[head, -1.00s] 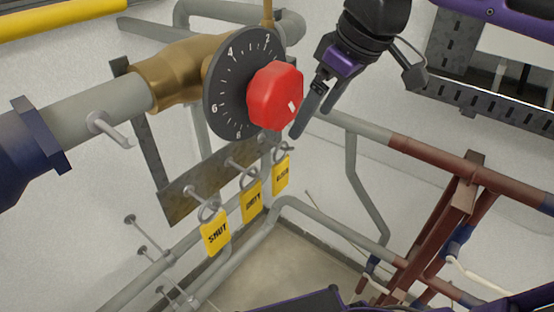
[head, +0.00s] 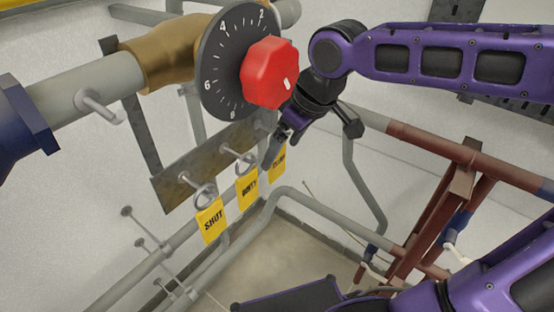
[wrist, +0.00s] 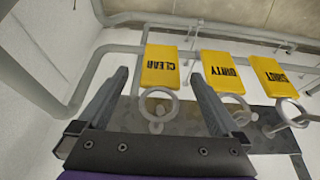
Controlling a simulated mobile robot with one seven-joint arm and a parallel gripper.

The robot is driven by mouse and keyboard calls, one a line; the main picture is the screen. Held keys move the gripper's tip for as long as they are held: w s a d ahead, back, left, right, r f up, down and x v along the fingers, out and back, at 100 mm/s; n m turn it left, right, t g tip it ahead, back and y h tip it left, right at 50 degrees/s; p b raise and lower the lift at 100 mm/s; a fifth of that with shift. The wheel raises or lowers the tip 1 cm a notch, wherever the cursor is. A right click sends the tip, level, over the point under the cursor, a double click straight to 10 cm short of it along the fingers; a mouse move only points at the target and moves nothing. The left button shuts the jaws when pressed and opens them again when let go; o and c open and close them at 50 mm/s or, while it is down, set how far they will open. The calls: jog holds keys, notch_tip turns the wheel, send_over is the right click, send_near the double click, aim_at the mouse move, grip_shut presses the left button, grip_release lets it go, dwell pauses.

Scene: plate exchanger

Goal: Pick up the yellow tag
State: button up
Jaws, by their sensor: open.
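Three yellow tags hang by rings from pegs on a metal strip. In the head view they are the SHUT tag (head: 210,221), the DIRTY tag (head: 246,188) and a third tag (head: 278,165), partly hidden by my gripper (head: 272,152). In the wrist view the third tag (wrist: 160,66) reads about "CLEA", last letter unclear. It shows between my open, empty fingers (wrist: 160,76), with its ring (wrist: 158,103) nearer the palm. The DIRTY tag (wrist: 222,71) and the SHUT tag (wrist: 272,77) lie to the right of the fingers.
A red knob (head: 269,73) on a black dial (head: 219,92) is just above my gripper. The metal strip (head: 207,166) carries the pegs. Grey pipes (head: 300,203) run below the tags. A red-brown frame (head: 428,198) stands to the right.

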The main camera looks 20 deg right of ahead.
aim_at(279, 156)
jog(key=x, duration=0.3)
jog(key=shift+f, duration=0.3)
